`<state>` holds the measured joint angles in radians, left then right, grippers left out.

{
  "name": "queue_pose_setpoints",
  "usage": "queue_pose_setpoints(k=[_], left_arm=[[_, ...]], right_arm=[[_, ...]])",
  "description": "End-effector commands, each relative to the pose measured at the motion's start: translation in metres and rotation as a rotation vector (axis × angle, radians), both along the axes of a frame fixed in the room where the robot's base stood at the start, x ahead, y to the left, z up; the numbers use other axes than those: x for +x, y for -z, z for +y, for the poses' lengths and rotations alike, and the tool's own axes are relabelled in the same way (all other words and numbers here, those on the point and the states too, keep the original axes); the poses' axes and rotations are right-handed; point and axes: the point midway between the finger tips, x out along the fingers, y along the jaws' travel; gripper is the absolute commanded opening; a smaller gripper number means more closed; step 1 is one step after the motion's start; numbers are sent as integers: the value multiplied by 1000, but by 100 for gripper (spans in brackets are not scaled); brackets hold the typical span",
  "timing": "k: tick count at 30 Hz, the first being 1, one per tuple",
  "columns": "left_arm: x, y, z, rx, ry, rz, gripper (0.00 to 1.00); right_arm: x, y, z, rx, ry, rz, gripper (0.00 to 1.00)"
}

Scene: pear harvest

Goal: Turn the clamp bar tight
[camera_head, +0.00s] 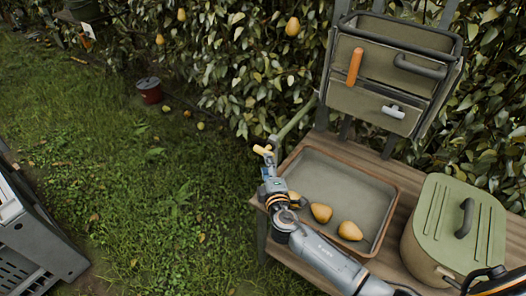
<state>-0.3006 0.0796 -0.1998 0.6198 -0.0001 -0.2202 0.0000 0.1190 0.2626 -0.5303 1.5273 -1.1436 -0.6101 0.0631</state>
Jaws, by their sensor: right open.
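My right gripper (268,161) is open, right at the tan bar. Its fingers are small in the view, and I cannot tell whether they touch the bar. My right arm reaches up from the bottom right across the front of the tray. My left gripper is not in view.
A shallow tray (346,181) with several pears stands on the wooden bench (407,187). A green-lidded bin (456,220) stands at right, and a tool rack (392,68) behind. A hedge lines the back.

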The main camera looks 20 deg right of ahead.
Motion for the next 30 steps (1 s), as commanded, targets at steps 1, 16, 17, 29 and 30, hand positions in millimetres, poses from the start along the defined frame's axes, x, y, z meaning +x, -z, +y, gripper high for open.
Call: queue_pose_setpoints(k=[1,16,17,29,30], left_arm=[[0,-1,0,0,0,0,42],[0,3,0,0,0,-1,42],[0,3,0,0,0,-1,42],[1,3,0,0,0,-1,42],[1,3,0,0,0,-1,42]], right_arm=[[13,0,-2,-1,2,-2,45],[74,11,-9,0,1,1,45],[74,11,-9,1,1,1,45],[75,11,-9,2,1,1,16],[75,11,-9,2,1,1,8]])
